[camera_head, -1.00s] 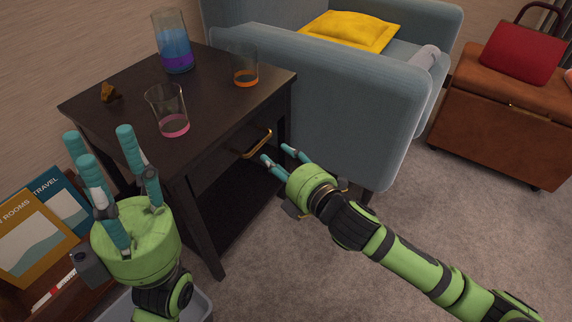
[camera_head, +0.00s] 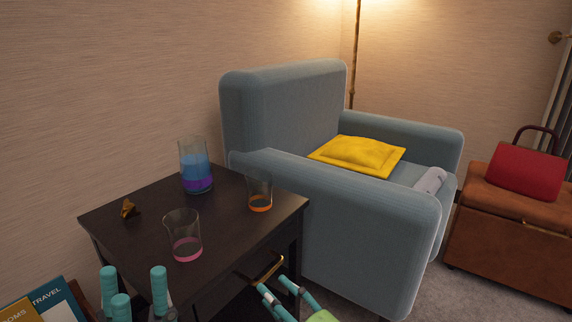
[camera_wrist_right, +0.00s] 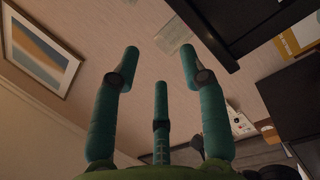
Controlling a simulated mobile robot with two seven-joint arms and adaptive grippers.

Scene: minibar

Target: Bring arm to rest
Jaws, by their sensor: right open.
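My left gripper (camera_head: 135,287) shows only its teal fingertips at the bottom left of the head view, in front of the dark side table (camera_head: 120,225). Its fingers stand upright and apart, with nothing visible between them. My right gripper (camera_head: 277,293) is at the bottom middle, just below and beside the brass drawer handle (camera_head: 263,270). Its fingers are apart; whether they touch the handle cannot be told. In the right wrist view its three fingers (camera_wrist_right: 160,72) are spread and empty. Most of both arms lies below the head view.
On the table stand a tall glass with blue and purple layers (camera_head: 196,170), a beaker with pink liquid (camera_head: 185,245), a glass with orange liquid (camera_head: 260,200) and a small brown object (camera_head: 128,209). A blue armchair (camera_head: 350,235) stands close on the right.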

